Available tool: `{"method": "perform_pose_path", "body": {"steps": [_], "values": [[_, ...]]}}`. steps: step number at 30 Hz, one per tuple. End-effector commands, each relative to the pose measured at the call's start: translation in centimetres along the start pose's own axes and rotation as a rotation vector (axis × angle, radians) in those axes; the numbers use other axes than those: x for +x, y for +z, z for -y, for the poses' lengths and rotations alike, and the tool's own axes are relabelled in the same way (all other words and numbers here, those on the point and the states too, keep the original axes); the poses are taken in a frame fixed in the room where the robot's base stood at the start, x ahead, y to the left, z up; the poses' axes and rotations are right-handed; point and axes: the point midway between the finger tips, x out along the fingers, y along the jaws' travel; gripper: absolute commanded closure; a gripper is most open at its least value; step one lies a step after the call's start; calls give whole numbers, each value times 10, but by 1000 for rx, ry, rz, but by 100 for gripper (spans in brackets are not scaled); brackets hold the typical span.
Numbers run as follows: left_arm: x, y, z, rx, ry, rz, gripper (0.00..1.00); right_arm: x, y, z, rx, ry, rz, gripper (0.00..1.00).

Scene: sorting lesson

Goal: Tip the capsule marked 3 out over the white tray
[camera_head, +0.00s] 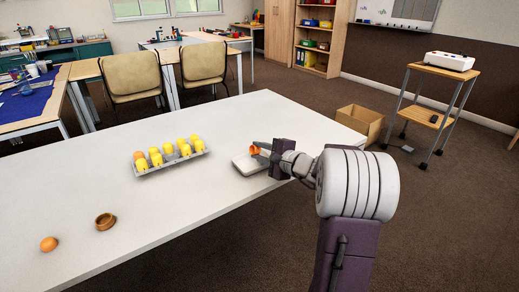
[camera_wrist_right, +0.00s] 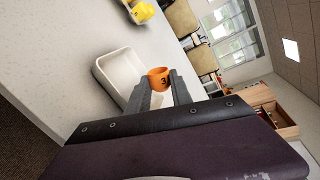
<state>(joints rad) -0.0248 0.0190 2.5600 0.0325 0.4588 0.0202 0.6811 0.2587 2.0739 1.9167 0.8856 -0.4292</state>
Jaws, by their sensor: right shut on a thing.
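My right gripper (camera_head: 262,152) is shut on an orange capsule (camera_head: 255,150) at the white tray. In the right wrist view the capsule (camera_wrist_right: 158,78) shows a dark 3 and sits between the fingertips (camera_wrist_right: 160,92). Its mouth seems to face up and away in that view; its inside is hidden. The white tray (camera_head: 247,170) lies on the table, and its empty-looking floor shows in the right wrist view (camera_wrist_right: 120,75). The capsule appears above or at the tray's edge; the exact height is hard to tell. My left gripper is out of view.
A grey carton (camera_head: 145,171) with several yellow capsules and an orange one stands left of the tray on the white table (camera_head: 190,205). A brown wooden ring or bowl (camera_head: 105,221) and an orange egg-like thing (camera_head: 49,243) lie at the front left. The table between is clear.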

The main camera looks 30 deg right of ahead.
Motion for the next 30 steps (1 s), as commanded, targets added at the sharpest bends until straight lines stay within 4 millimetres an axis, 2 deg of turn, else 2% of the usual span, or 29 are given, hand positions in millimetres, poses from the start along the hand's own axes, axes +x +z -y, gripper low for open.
{"method": "perform_pose_path", "body": {"steps": [21, 30], "values": [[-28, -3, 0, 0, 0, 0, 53, -1, 1, 2, 454, 1, 122, 96], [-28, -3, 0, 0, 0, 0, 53, 0, 1, 1, 501, 1, 136, 96]]}}
